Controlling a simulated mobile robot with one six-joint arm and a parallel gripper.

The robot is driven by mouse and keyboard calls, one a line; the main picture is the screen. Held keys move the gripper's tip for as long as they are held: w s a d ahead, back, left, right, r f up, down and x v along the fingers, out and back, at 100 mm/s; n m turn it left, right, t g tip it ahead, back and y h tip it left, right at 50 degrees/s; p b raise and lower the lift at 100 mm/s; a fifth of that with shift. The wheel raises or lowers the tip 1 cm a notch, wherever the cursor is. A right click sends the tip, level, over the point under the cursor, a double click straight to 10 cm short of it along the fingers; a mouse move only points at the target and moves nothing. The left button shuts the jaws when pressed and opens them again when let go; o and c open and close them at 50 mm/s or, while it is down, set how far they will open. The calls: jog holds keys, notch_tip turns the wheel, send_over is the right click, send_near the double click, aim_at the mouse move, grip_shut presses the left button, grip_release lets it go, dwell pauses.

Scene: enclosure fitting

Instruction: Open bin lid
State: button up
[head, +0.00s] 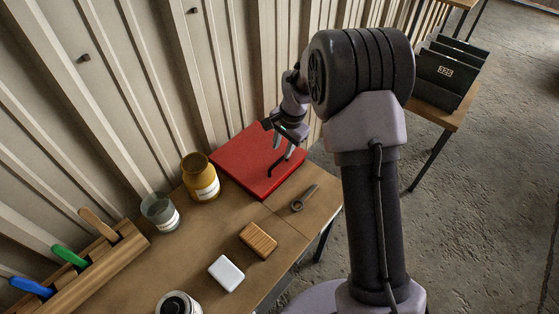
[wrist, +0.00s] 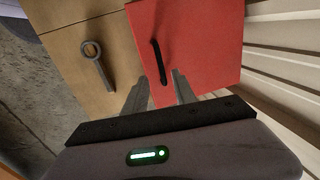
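The bin lid (head: 240,155) is a flat red square panel at the back corner of the wooden table, and it looks closed. A dark bar handle (head: 275,169) is on it. In the wrist view the red lid (wrist: 205,40) fills the upper middle, with the black handle (wrist: 159,62) standing on it. My gripper (head: 282,161) is above the lid near the handle. In the wrist view its two fingers (wrist: 158,80) are apart, with the handle beyond and roughly between their tips. Nothing is held. Whether the fingers touch the handle cannot be told.
A grey ring-ended tool (head: 304,198) lies beside the lid. The corrugated wall (head: 120,90) rises close behind the lid.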

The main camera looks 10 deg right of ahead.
aim_at(279, 161)
jog(key=f, duration=0.2)
jog(key=f+b, duration=0.1)
jog(key=f, duration=0.1)
jog(key=w+f, duration=0.1)
jog(key=f, duration=0.1)
jog(key=shift+w+a+f+b, duration=0.1)
jog(key=shift+a+f+b, duration=0.1)
jog(key=shift+a+b, duration=0.2)
jog(key=shift+c, duration=0.2)
grip_shut()
dwell(0.7)
